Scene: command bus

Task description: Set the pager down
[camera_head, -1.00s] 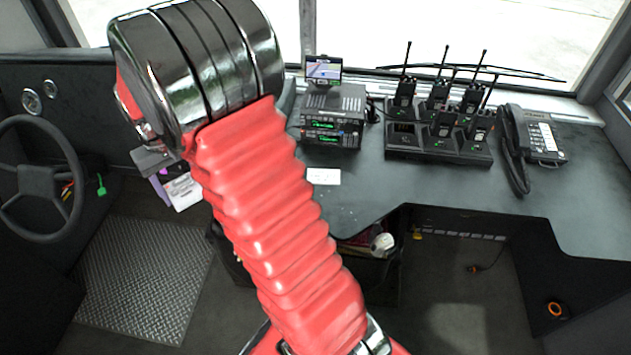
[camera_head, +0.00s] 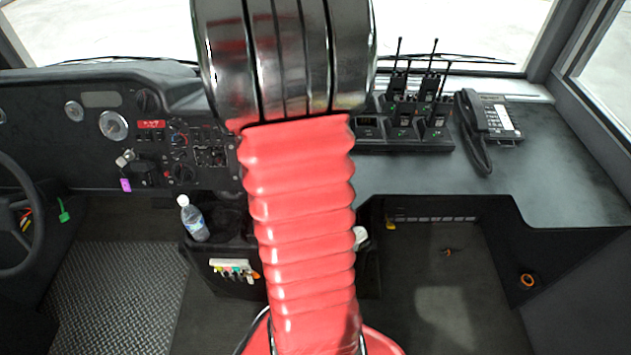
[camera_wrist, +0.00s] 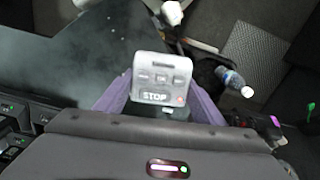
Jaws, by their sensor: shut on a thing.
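In the wrist view my gripper (camera_wrist: 160,103) has purple fingers and is shut on the pager (camera_wrist: 163,80), a small grey box with buttons and a STOP marking. The fingers grip it from both sides. It is held in front of the wrist, over or near the edge of the dark counter (camera_wrist: 60,70); its height above it is hard to tell. In the head view my red-sleeved arm hides the gripper and the pager. The same counter shows bare at the right in the head view (camera_head: 410,180).
Handheld radios in a charger (camera_head: 405,145) and a desk phone (camera_head: 490,118) stand on the counter. A water bottle (camera_head: 193,220) stands below the dashboard, left of my arm; it also shows in the wrist view (camera_wrist: 233,80). The counter right of the phone is clear.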

